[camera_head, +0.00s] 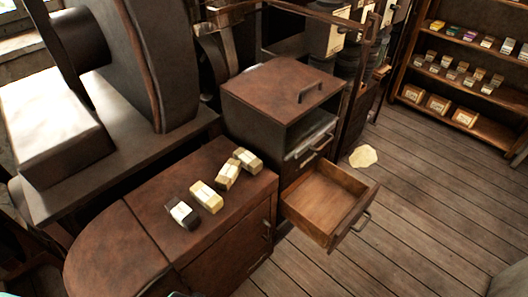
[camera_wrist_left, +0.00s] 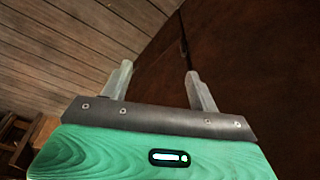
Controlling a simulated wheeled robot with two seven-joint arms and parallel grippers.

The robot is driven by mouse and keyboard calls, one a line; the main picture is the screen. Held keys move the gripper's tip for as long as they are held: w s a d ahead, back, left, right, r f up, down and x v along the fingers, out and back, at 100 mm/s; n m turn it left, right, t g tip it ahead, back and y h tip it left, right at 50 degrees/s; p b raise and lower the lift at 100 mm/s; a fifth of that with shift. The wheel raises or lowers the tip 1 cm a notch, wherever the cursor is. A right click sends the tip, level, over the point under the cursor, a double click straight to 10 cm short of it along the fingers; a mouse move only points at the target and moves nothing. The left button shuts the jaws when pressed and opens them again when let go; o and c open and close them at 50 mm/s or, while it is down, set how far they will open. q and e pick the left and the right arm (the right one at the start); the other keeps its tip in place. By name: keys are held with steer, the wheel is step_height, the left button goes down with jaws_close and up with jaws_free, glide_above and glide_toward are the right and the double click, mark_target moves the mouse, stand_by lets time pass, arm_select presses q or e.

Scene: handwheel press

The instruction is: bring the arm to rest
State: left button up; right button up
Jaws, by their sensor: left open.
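My left gripper (camera_wrist_left: 159,70) shows in the left wrist view with its two pale fingers spread apart and nothing between them. It is in front of a dark brown panel (camera_wrist_left: 265,60), with floorboards behind on the left. It touches nothing that I can see. In the head view only a sliver of teal shows at the bottom edge, and the gripper's fingers are not visible there. My right gripper is in neither view.
A brown cabinet (camera_head: 225,245) carries several small boxes (camera_head: 206,197) on its top. Beside it, an open, empty drawer (camera_head: 325,201) juts out over the floor. A large dark machine (camera_head: 165,60) stands at the back left. The plank floor (camera_head: 430,200) at right is mostly clear.

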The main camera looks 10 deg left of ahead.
arm_select(q)
steer(key=s+f, duration=0.4)
steer(key=f, duration=0.8)
steer(key=s+a+f, duration=0.2)
steer(key=s+f, duration=0.6)
steer(key=s+a+f+g, duration=0.1)
steer(key=s+f, duration=0.7)
steer(key=s, duration=0.1)
steer(key=shift+s+a+g, duration=0.25)
steer(key=shift+a+g, duration=0.05)
steer(key=shift+a, duration=0.1)
